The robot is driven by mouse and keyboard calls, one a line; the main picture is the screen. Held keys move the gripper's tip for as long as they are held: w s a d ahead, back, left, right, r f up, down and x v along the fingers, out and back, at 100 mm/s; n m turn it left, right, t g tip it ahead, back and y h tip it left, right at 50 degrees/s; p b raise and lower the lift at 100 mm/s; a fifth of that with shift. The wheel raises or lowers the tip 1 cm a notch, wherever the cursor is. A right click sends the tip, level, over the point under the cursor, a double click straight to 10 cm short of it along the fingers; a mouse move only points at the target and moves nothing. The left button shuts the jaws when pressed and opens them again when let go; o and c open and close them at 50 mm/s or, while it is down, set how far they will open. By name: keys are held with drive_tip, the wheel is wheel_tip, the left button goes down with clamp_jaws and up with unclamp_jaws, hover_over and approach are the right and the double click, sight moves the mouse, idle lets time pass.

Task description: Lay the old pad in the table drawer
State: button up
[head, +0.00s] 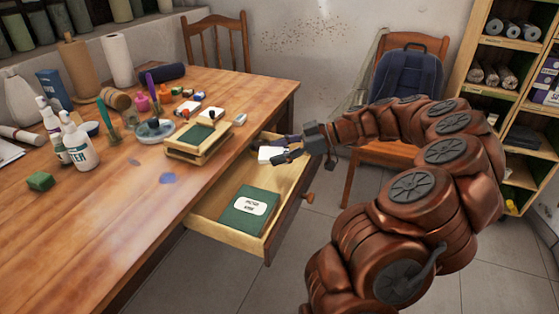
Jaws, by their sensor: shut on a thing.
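The table drawer (208,224) is pulled open from the wooden table's right side. My gripper (276,151) is over the back part of the drawer. It is shut on a small white pad (268,154), whose left part shows beyond the dark fingers. I cannot tell whether the pad touches the drawer floor. A green book with a white label (249,214) lies in the front part of the drawer, apart from the pad.
A wooden box (198,140) sits on the table near the drawer. Paint bottles (78,147), rolls and small blocks crowd the table's back left. A chair with a blue backpack (407,76) stands behind my arm; shelves (497,55) are at right.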

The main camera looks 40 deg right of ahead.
drive_tip(key=shift+w+d+f, duration=0.1)
drive_tip(key=shift+w+d, duration=0.1)
drive_tip(key=shift+w, duration=0.1)
wheel_tip(320, 180, down, 3)
drive_tip(key=shift+f+b, duration=0.2)
drive_tip(key=shift+b, duration=0.1)
